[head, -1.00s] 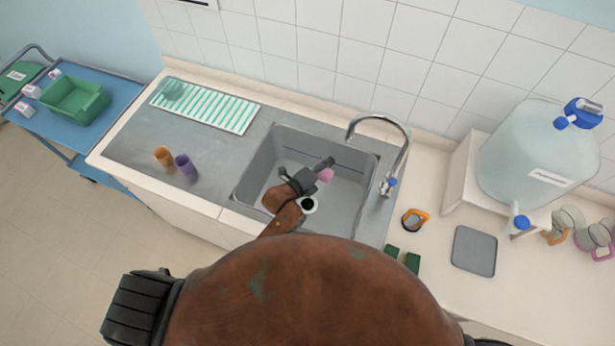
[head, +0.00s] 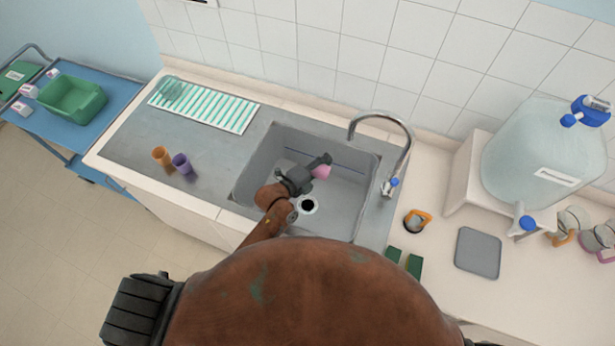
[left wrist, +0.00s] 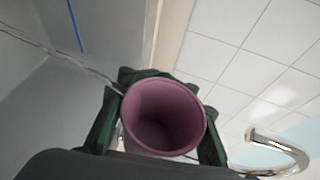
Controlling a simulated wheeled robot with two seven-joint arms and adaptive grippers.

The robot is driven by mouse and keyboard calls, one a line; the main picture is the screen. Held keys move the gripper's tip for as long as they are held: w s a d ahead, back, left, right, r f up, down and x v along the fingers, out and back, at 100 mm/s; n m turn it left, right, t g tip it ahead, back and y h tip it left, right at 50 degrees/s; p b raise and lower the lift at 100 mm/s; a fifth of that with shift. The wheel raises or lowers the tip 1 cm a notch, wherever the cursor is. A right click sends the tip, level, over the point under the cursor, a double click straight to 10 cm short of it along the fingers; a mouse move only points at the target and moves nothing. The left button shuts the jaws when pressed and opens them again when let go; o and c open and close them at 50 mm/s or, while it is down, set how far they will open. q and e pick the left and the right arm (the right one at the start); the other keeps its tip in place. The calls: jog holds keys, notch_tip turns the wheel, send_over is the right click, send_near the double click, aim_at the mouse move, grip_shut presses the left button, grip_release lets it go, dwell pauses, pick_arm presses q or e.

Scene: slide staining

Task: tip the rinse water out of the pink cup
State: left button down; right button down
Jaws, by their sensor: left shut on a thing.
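The pink cup (head: 321,171) is in my left gripper (head: 318,165), over the grey sink basin (head: 345,205) in the head view. In the left wrist view the cup (left wrist: 163,118) sits between the two dark green fingers, its open mouth towards the camera. The inside looks dark pink and I see no water in it. The left gripper (left wrist: 160,115) is shut on the cup. The cup looks tilted, but its exact angle is hard to tell. The drain (head: 308,205) shows below the arm.
The tap (head: 398,150) arches over the sink's right side. A grey mat (head: 478,252) and a large water container (head: 535,150) are at right.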

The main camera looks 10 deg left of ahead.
jog(key=shift+d+f, duration=0.15)
jog(key=shift+f, duration=0.1)
